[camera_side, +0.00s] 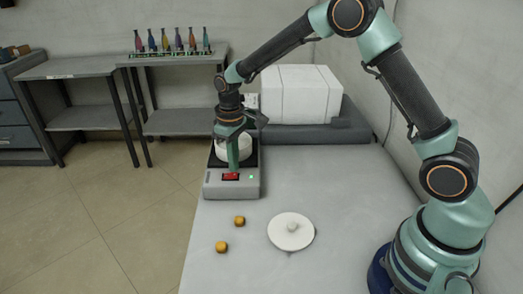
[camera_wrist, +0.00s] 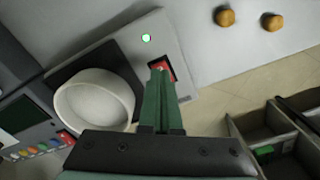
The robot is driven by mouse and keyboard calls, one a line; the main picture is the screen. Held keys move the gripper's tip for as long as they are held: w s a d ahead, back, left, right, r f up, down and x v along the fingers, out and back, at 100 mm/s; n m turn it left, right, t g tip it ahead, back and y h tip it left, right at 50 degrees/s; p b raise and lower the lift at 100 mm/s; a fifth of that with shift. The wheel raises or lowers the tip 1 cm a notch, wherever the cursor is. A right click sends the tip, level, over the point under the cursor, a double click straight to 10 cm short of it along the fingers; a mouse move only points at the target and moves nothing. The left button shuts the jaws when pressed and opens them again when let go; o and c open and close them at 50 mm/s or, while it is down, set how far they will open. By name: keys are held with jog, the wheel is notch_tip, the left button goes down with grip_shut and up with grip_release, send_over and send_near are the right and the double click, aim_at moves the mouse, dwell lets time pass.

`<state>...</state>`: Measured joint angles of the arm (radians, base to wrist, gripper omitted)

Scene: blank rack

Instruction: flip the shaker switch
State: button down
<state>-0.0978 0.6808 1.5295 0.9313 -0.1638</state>
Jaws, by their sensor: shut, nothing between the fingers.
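The shaker (camera_side: 213,190) is a grey box with a black top plate, at the left edge of the table. Its red switch (camera_side: 231,176) is on the front panel, with a lit green light beside it. My gripper (camera_side: 232,168) points down at the switch, its green fingers shut with nothing between them. In the wrist view the fingertips (camera_wrist: 160,70) overlap the red switch (camera_wrist: 167,75) and hide part of it. I cannot tell whether they press on it. A white round bowl (camera_side: 236,151) sits on the shaker's plate, partly behind my gripper; it shows whole in the wrist view (camera_wrist: 94,100).
A white round lid (camera_side: 291,231) with a knob and two orange-brown caps (camera_side: 239,221) (camera_side: 222,247) lie on the table in front. A white block-like unit (camera_side: 300,94) stands at the back. Several coloured bottles (camera_side: 178,42) stand on a far bench. The table's middle is clear.

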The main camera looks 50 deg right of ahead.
aim_at(235, 175)
jog(key=shift+f, duration=0.95)
dwell(0.5)
jog(key=shift+r, duration=3.55)
